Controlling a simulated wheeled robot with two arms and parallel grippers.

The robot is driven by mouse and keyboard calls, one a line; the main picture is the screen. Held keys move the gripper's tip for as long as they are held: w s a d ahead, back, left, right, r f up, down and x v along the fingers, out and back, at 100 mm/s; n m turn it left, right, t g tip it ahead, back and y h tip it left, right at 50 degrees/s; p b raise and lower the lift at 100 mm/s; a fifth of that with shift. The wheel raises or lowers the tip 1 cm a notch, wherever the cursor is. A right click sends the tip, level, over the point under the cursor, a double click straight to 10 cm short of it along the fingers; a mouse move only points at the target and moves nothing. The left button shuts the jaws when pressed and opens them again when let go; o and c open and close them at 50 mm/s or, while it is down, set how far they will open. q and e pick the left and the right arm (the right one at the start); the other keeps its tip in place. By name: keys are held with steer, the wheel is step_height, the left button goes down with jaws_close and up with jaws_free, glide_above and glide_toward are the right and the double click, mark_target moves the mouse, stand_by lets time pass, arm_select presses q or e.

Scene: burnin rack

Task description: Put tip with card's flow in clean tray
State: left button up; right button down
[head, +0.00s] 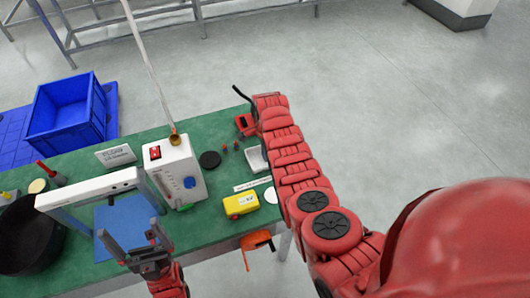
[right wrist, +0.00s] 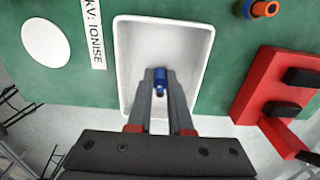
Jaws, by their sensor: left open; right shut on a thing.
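A blue tip (right wrist: 160,76) is pinched between the fingers of my right gripper (right wrist: 160,88) in the right wrist view. My right gripper is shut on it, over the white tray (right wrist: 133,60). I cannot tell whether the tip touches the tray floor. In the head view the tray (head: 255,158) shows partly beside my right arm, which hides the right gripper. My left gripper (head: 131,246) is open and empty near the blue mat. A white card (head: 115,154) stands at the table's back; its text is too small to read surely.
An orange-and-blue tip (right wrist: 264,9) and a red holder (right wrist: 275,85) are right of the tray. A strip reading "kV: IONISE" (right wrist: 93,30) and a white disc (right wrist: 45,44) lie left. A white box (head: 174,172), black disc (head: 210,159) and yellow device (head: 241,205) stand on the green table.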

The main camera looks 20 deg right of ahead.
steer(key=shift+f, duration=0.2)
steer(key=c, duration=0.8)
jaws_free()
steer(key=shift+c, duration=0.2)
